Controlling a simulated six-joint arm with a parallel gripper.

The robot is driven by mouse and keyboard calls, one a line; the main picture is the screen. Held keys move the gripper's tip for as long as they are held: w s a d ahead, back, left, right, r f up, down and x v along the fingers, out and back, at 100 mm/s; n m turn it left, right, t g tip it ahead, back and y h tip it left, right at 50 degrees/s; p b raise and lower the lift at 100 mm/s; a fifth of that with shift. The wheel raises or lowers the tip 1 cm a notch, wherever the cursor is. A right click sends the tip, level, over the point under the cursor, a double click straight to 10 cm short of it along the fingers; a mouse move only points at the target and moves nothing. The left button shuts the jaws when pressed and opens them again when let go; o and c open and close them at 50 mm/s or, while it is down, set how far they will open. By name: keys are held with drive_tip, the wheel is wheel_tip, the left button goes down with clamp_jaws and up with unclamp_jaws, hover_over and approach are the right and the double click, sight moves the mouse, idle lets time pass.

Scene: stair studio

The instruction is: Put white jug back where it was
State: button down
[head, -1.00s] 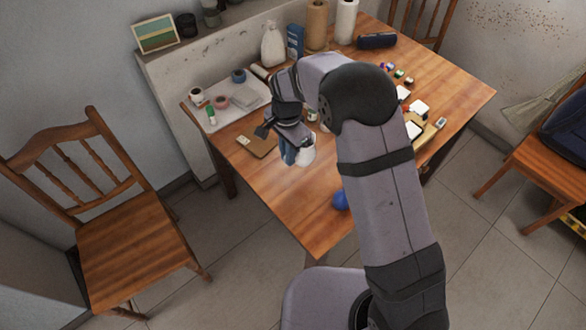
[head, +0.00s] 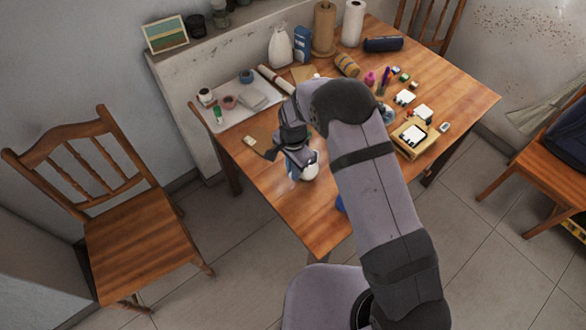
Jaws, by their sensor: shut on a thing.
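The white jug (head: 309,172) is partly hidden by my gripper (head: 299,160), which is shut on it. The jug is over the front left part of the wooden table (head: 322,212). I cannot tell whether its base touches the tabletop. A small blue patch shows at the left side of the jug and gripper.
A white tray (head: 226,119) with tape rolls lies at the table's left. A blue object (head: 340,203) sits near the front edge, partly behind my arm. A white bag (head: 281,47), blue box (head: 302,43) and paper rolls stand at the back. A wooden box (head: 412,140) with white items is at the right.

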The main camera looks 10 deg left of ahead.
drive_tip(key=shift+f, duration=0.15)
drive_tip(key=c, duration=1.8)
unclamp_jaws()
drive_tip(key=shift+c, duration=0.2)
wheel_tip(320, 180, up, 12)
drive_tip(key=b, duration=0.4)
drive_tip(key=shift+r, duration=0.2)
drive_tip(key=s+d+r+n, duration=0.35)
drive_tip(key=s+d, duration=0.35)
drive_tip(key=d, duration=0.5)
drive_tip(key=s+d+f+n, duration=0.1)
drive_tip(key=s+d+n, duration=0.4)
drive_tip(key=s, duration=0.8)
drive_tip(key=d, duration=0.3)
drive_tip(key=shift+s+d+f, duration=0.15)
drive_tip(key=shift+s+d, duration=0.2)
drive_tip(key=shift+d, duration=0.05)
